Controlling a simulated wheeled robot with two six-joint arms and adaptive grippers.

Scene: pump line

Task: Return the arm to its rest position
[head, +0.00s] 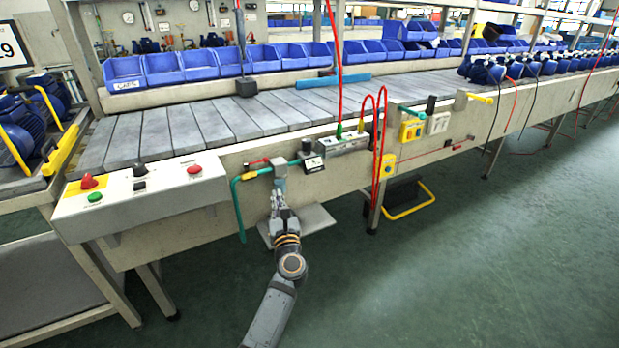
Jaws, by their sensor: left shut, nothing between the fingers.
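My left arm reaches up from the bottom middle of the head view. Its gripper (279,196) is shut and empty, in front of the bench's side panel, just below the air fittings. A small grey fitting (280,167) is right above the fingertips; I cannot tell whether they touch it. My right gripper is not in view.
A control box (140,200) with red, green and black buttons sits left. A green hose (238,208), a gauge unit (312,164) and red hoses (379,135) hang along the bench front. A grey plate (308,220) is behind the gripper. Green floor (480,260) is clear at right.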

